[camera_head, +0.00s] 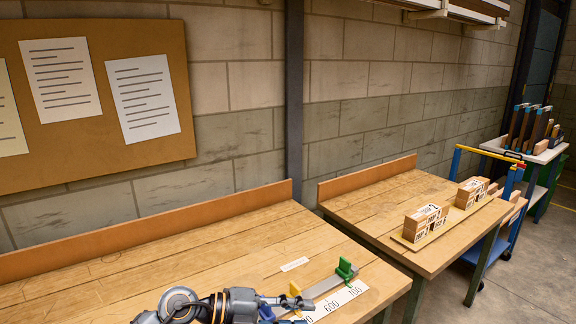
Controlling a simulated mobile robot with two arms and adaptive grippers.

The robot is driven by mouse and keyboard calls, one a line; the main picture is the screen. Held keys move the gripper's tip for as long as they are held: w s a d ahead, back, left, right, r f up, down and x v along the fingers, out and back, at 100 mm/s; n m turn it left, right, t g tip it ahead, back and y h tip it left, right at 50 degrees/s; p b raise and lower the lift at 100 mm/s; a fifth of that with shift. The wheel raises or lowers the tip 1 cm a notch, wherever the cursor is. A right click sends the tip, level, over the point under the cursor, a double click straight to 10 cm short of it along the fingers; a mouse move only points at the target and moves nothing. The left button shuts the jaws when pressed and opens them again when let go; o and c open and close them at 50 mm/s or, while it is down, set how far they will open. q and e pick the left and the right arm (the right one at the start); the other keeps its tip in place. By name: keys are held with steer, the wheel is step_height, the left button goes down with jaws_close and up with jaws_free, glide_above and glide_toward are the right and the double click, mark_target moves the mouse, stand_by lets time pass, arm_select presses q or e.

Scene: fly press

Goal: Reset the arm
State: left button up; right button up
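My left gripper (303,311) comes in at the bottom, left of centre, pointing right. Its two fingers look apart, with no object visible between the tips. It is over the front part of the near wooden bench (170,262), by a grey rail (322,286) with a number strip (338,301) reading 600 and 700. A yellow piece (295,289) stands close behind the upper finger; whether they touch is unclear. A blue piece (266,311) shows between the finger bases. A green stop (345,267) is at the rail's far end. My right gripper is not in view.
A second bench (370,202) to the right carries stacked wooden blocks (426,221) on a board. A blue trolley (507,211) and a rack of panels (530,128) stand beyond. A pinboard (100,150) hangs left. The near bench's back half is clear.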

arm_select(q)
step_height(320, 180, up, 7)
steer(key=n+t+h, duration=0.4)
steer(key=n+t, duration=0.1)
steer(key=t, duration=0.1)
steer(key=w+a+r+n+t+y, duration=0.2)
steer(key=a+n+t+y, duration=0.3)
steer(key=n+t, duration=0.4)
steer(key=s+a+f+n+g+y, duration=0.1)
steer(key=s+a+f+n+y, duration=0.3)
steer(key=a+f+n+y, duration=1.05)
steer(key=s+a+f+n+g, duration=0.1)
steer(key=s+f+g, duration=0.65)
steer(key=s, duration=0.55)
steer(key=s+a+f+n+g, duration=0.1)
steer(key=s+a+f+g, duration=0.1)
steer(key=s+f+g, duration=0.75)
step_height(320, 180, down, 23)
steer(key=s+t, duration=0.3)
steer(key=s+a+f+g, duration=0.1)
steer(key=s+a+f, duration=0.1)
steer(key=s+f, duration=1.5)
steer(key=shift+s+a+f+m+g+h, duration=0.15)
steer(key=shift+a+f+m+g+h, duration=0.1)
steer(key=shift+f+m+g+h, duration=0.15)
